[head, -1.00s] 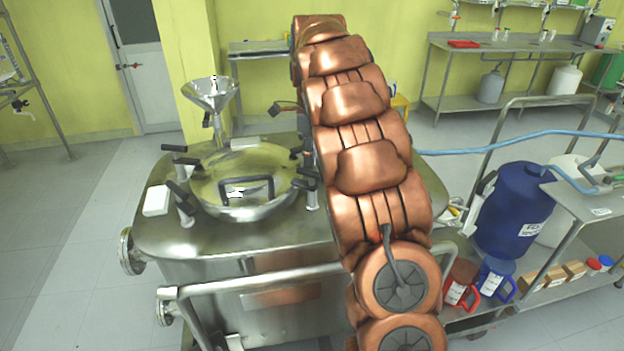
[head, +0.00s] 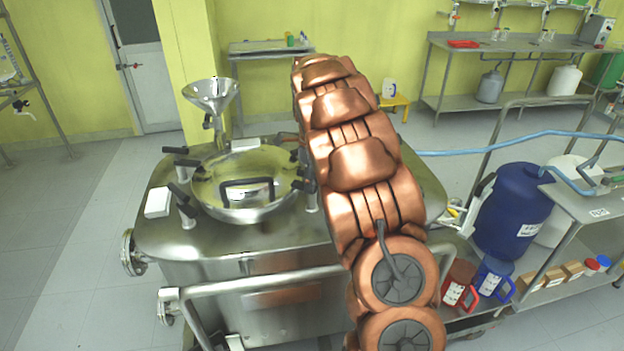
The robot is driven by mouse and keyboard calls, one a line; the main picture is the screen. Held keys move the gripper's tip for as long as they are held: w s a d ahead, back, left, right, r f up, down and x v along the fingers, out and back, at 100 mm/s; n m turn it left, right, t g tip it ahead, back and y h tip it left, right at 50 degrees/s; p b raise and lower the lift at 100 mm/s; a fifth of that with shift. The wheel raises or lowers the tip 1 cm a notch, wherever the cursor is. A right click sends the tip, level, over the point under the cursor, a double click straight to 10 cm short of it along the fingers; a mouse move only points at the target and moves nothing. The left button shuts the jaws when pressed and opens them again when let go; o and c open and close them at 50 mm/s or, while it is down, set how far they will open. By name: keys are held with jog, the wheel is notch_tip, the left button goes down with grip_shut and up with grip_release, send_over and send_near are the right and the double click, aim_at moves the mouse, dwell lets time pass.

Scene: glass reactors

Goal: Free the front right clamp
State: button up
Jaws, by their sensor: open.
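The front right clamp (head: 311,201) stands at the right front edge of the round vessel lid (head: 225,180). It has a short metal post and a black handle, close to the left side of my copper arm. Other black-handled clamps stand at the back left (head: 182,161), the front left (head: 184,206) and the back right (head: 296,156), the last partly beside my arm. The lid looks seated and carries a dark square handle (head: 247,190). My gripper is hidden behind my arm, so I cannot see its jaws or what they are near.
The steel vessel top (head: 160,235) holds a funnel (head: 211,95) at the back and a white box (head: 157,202) at the left. A rail (head: 255,280) runs along its front. A blue drum (head: 512,210) and a cart (head: 590,205) stand to the right. Floor at left is clear.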

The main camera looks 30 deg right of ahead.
grip_shut()
dwell(0.4)
jog(key=shift+n, duration=0.3)
jog(key=n+b, duration=0.2)
jog(key=n, duration=0.1)
jog(key=shift+f, duration=0.15)
jog(key=n+b, duration=0.2)
jog(key=n, duration=0.3)
jog(key=shift+n, duration=0.4)
jog(key=n+b, duration=0.1)
jog(key=n, duration=0.3)
jog(key=shift+n+b, duration=0.6)
jog(key=shift+n, duration=1.5)
